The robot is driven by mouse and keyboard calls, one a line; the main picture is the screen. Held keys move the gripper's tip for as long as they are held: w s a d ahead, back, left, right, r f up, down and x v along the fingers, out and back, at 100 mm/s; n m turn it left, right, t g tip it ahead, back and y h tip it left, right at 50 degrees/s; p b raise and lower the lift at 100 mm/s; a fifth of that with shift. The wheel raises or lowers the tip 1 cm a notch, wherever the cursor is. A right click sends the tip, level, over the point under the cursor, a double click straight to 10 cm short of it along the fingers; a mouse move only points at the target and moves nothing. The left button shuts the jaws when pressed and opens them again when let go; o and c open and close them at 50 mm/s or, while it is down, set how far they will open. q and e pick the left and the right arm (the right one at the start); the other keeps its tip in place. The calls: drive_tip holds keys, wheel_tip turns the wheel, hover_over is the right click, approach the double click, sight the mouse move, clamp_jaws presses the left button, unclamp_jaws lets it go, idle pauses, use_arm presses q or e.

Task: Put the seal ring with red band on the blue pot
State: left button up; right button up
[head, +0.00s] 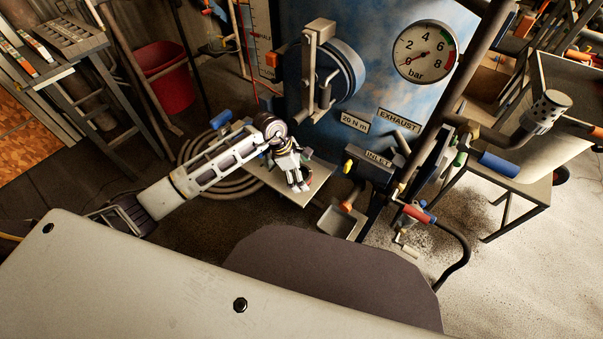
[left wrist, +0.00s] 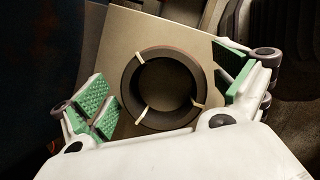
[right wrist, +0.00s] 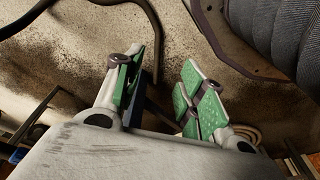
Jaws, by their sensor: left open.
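The blue pot (head: 382,85) stands at the back centre in the head view, with a round blue cover (head: 347,68) and handle on its front. My left gripper (head: 297,182) points down over a small metal shelf (head: 262,172) below the pot. In the left wrist view, a dark ring (left wrist: 132,88) with pale tabs lies flat on the plate, between the spread green-padded fingers of my left gripper (left wrist: 165,82). A faint reddish edge shows on the ring; whether it is a red band is unclear. My right gripper (right wrist: 160,82) is open and empty over the floor.
A pressure gauge (head: 424,51) and pipes with valves are at the pot's right. A small tray (head: 341,221) sits right of the shelf. A coiled hose (head: 196,150) and red bucket (head: 165,78) are at left, a metal table (head: 520,165) at right.

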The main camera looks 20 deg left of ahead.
idle(0.4)
use_arm(q)
drive_tip(key=shift+r, duration=0.2)
drive_tip(key=p+v, duration=0.1)
drive_tip(key=v, duration=1)
drive_tip(key=shift+a+r+p, duration=0.25)
drive_tip(key=shift+r+p, duration=0.1)
use_arm(e)
drive_tip(key=f, duration=0.1)
drive_tip(key=d+f, duration=0.1)
drive_tip(key=f, duration=0.1)
drive_tip(key=s+f, duration=0.1)
drive_tip(key=f, duration=0.1)
drive_tip(key=shift+s+d+f, duration=0.1)
drive_tip(key=shift+d, duration=0.15)
use_arm(q)
drive_tip(key=shift+s, duration=0.1)
use_arm(e)
drive_tip(key=shift+w+r, duration=0.2)
use_arm(q)
drive_tip(key=shift+d, duration=0.15)
